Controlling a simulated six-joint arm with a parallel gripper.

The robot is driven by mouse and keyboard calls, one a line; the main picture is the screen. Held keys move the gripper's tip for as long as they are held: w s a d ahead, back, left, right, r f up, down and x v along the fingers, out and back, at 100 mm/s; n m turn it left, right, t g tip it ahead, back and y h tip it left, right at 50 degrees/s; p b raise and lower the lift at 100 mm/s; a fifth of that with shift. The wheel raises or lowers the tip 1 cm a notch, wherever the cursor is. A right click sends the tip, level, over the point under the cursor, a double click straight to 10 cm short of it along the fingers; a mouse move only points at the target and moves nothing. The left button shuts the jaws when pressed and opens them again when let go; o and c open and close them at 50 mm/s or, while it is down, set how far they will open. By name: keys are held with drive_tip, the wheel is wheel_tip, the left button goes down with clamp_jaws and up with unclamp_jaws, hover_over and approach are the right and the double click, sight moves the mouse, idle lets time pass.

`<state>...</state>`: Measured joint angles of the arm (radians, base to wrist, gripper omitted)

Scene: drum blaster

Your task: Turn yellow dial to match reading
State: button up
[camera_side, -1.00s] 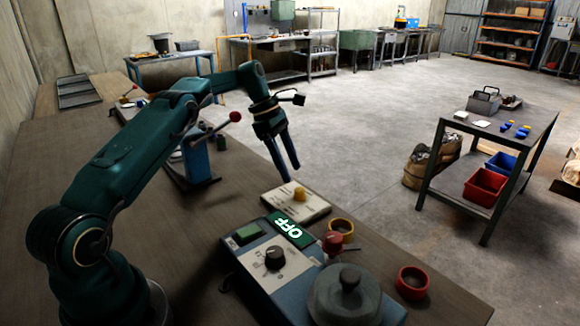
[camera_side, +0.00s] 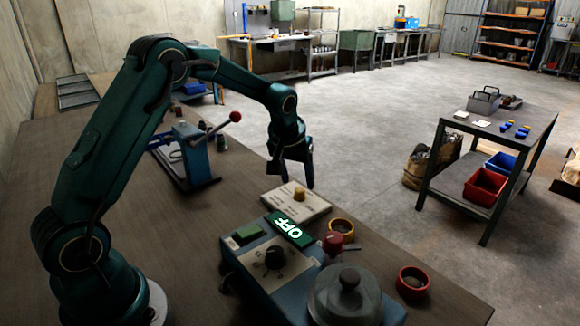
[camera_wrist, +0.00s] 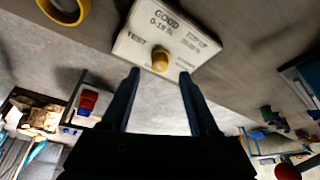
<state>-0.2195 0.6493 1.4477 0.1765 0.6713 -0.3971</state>
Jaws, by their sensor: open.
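The yellow dial (camera_side: 299,193) sits on a cream panel (camera_side: 280,202) that lies on the bench. In the wrist view the yellow dial (camera_wrist: 160,60) shows on the panel (camera_wrist: 135,45), which has printing that includes "GOOD", "0-19 %" and "TEST". My gripper (camera_side: 292,182) is above the panel, close to the dial, with its fingers pointing down. In the wrist view my gripper (camera_wrist: 159,72) is open and empty, and the dial shows between and beyond the fingertips. The fingers appear apart from the dial. The dial's pointer direction cannot be made out.
A yellow ring (camera_side: 341,228) and a red cup (camera_side: 413,282) are to the right. A blue press (camera_side: 190,155) stands behind left.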

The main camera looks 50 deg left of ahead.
sight(299, 190)
drive_tip(key=shift+x, duration=1.9)
clamp_jaws()
